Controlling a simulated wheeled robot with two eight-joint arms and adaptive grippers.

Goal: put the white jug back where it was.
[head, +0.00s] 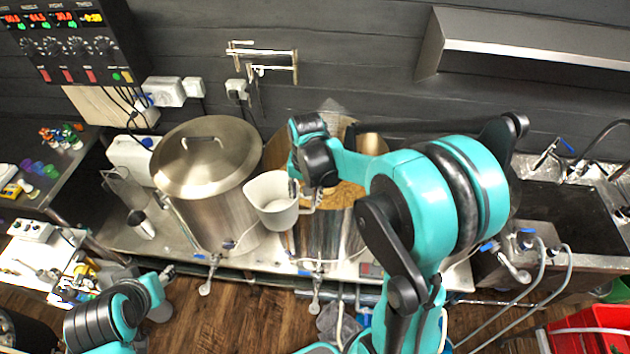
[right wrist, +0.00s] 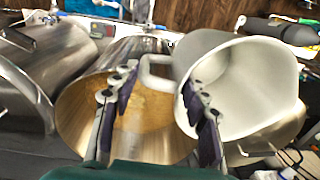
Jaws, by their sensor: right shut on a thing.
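The white jug (head: 270,203) is in my right gripper (head: 306,190). It shows between the lidded steel pot (head: 190,205) and the open pot (head: 325,232) of brown mash. In the right wrist view the jug (right wrist: 262,85) looks large and tilted, its mouth partly towards the camera. Its handle lies between the fingers of my right gripper (right wrist: 160,112), one finger at the jug's rim. The open pot (right wrist: 75,115) shows behind. My left gripper (head: 166,274) is low at the left, small, its fingers unclear.
Both pots stand on a steel bench (head: 125,237) with taps along its front. A white canister (head: 130,155) and a small steel cup (head: 141,224) stand on the bench's left end. A sink (head: 555,215) is at the right; hoses and a red crate (head: 590,325) are below it.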

